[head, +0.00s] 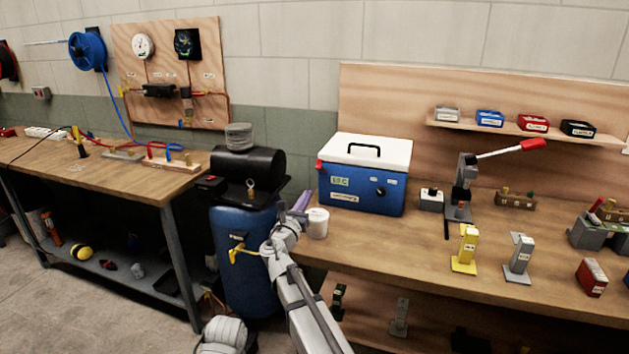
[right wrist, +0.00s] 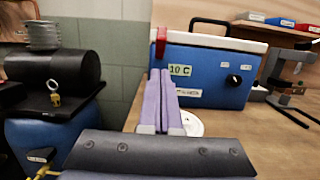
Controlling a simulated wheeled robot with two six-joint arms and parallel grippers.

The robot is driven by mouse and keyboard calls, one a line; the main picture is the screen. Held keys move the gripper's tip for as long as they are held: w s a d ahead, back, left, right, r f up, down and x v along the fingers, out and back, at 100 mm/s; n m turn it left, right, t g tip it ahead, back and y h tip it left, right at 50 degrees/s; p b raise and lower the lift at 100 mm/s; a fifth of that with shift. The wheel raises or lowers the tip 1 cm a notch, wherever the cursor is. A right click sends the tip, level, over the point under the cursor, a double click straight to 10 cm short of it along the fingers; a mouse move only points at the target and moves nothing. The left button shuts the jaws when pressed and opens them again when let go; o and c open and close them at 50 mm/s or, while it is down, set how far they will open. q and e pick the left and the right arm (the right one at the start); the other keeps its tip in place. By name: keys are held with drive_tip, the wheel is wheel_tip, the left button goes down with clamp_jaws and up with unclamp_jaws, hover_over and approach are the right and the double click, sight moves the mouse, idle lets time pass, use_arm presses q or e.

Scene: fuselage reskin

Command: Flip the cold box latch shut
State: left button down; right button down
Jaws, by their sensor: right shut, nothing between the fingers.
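The cold box (head: 361,182) is blue with a white lid and a black handle, and stands on the right bench against the wall. Its lid looks closed. A red latch (head: 319,166) is at the box's left front corner; in the right wrist view the red latch (right wrist: 161,42) hangs just above and behind the fingertips. My right gripper (head: 301,201) is shut and empty, in front of and left of the box. Its purple fingers show together in the right wrist view (right wrist: 162,98), pointing toward the box's left edge. I cannot tell whether they touch it. My left gripper is not in view.
A white roll or cup (head: 317,222) stands by my right gripper on the bench's front left. A blue compressor (head: 243,255) with a black tank stands left of the bench. A press with a red-handled lever (head: 463,187) and small stands are right of the box.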

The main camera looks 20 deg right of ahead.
sight(321, 171)
drive_tip(key=shift+w, duration=0.1)
drive_tip(key=p+x, duration=0.1)
drive_tip(key=x, duration=0.9)
drive_tip(key=shift+p, duration=0.35)
